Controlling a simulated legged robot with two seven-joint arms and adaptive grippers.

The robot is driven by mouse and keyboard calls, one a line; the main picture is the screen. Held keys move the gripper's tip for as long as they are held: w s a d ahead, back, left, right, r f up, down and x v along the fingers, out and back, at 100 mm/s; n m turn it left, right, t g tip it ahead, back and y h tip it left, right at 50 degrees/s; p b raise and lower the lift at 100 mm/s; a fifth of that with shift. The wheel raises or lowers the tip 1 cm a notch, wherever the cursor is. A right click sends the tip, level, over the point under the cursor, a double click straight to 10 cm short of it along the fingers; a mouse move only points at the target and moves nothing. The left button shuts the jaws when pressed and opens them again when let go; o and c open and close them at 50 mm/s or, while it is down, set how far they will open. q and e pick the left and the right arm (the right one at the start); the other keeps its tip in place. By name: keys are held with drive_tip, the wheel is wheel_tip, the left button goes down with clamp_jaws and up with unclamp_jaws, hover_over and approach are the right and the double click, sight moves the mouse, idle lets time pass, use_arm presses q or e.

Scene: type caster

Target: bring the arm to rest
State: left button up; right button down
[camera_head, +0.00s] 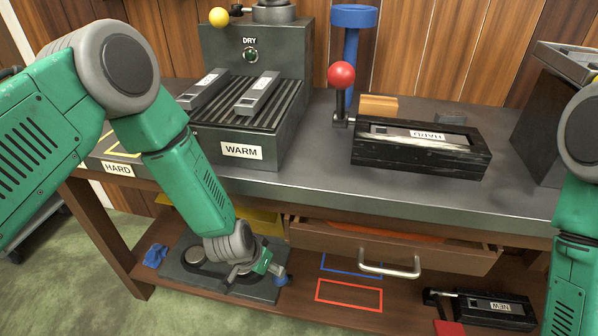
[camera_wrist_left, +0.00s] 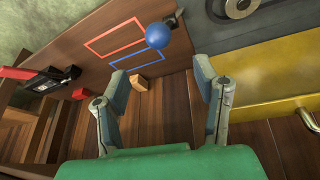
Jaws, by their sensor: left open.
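My left arm (camera_head: 185,165) reaches down past the front of the bench towards the lower shelf. My left gripper (camera_head: 262,272) is low beside a dark plate (camera_head: 190,277) on that shelf. In the left wrist view the left gripper (camera_wrist_left: 160,78) is open, with its fingers wide apart and nothing held. A small orange block (camera_wrist_left: 139,83) shows between the fingertips in the picture; I cannot tell its distance. A blue ball (camera_wrist_left: 157,36) shows beyond the fingertips. My right arm (camera_head: 572,255) hangs at the right edge, and its gripper is out of view.
The bench (camera_head: 315,180) carries a WARM unit (camera_head: 241,151) with two grey bars, and a black HARD box (camera_head: 420,160) beside a red-ball lever (camera_head: 341,75). An open drawer (camera_head: 395,247) juts out right of my left gripper. A black NEW box (camera_head: 497,309) lies below right.

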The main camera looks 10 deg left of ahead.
use_arm(q)
drive_tip(key=s+a+r+n+g+p, duration=0.1)
drive_tip(key=s+a+r+p, duration=0.2)
drive_tip(key=s, duration=0.6)
drive_tip(key=s+a+r+g+y+p, duration=0.1)
drive_tip(key=s+a+r+p, duration=0.2)
drive_tip(key=s, duration=0.7)
drive_tip(key=s+a+r+n+g+y+p, duration=0.1)
drive_tip(key=s+a+r+p, duration=0.3)
drive_tip(key=s, duration=0.5)
drive_tip(key=shift+s+a+n+g, duration=0.3)
drive_tip(key=shift+a, duration=0.7)
drive_tip(key=shift+w+r, duration=0.1)
drive_tip(key=shift+w, duration=0.05)
